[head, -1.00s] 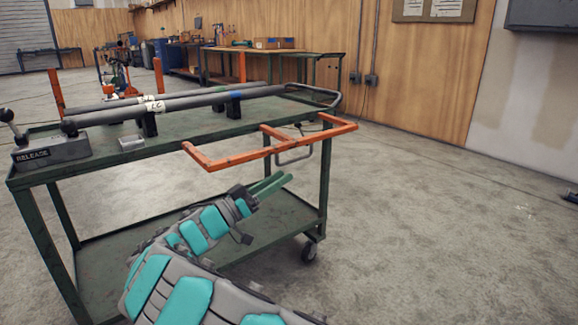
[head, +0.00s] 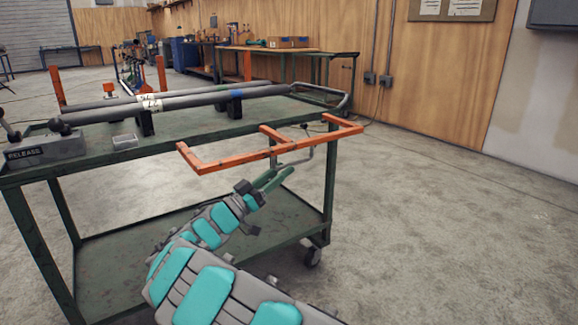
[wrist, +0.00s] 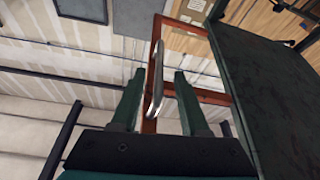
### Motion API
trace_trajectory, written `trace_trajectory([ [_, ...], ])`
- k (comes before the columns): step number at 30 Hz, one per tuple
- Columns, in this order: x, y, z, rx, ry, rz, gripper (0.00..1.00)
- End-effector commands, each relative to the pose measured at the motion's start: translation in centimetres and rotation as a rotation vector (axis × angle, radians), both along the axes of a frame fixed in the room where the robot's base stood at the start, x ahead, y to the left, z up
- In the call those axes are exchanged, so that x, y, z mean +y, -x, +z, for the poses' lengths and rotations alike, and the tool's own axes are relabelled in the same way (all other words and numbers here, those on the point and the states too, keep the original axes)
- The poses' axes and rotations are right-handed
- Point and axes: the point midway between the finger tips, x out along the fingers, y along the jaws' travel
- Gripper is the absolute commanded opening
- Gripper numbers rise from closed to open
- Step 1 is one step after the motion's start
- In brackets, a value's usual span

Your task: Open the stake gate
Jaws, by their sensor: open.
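The orange stake gate (head: 255,150) is a frame standing out from the near long side of the green cart, and it also shows in the wrist view (wrist: 212,97). A grey bent-rod handle (head: 305,160) hangs below the gate bar. My gripper (head: 280,178) is open just below the gate, its green fingertips close to the rod. In the wrist view the grey rod (wrist: 157,90) appears between the two open fingers (wrist: 157,100). I cannot tell whether either finger touches it.
The cart top (head: 190,125) carries long grey pipes (head: 190,98) on black supports and a grey box marked RELEASE (head: 45,151). A lower shelf (head: 150,235) lies under the gate. Concrete floor (head: 450,220) is clear to the right. A workbench (head: 270,50) stands far behind.

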Motion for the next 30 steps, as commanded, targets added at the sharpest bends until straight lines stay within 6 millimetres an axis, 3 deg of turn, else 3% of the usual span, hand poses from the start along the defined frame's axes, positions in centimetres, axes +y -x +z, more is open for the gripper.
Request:
trace_trajectory([
  [6, -1.9, -1.4, 1.0, -0.002, 0.001, -0.003, 0.45],
  [17, -2.3, -1.7, 1.2, -0.001, 0.001, -0.002, 0.45],
  [30, -2.3, -1.7, 1.2, -0.001, 0.001, -0.002, 0.0],
])
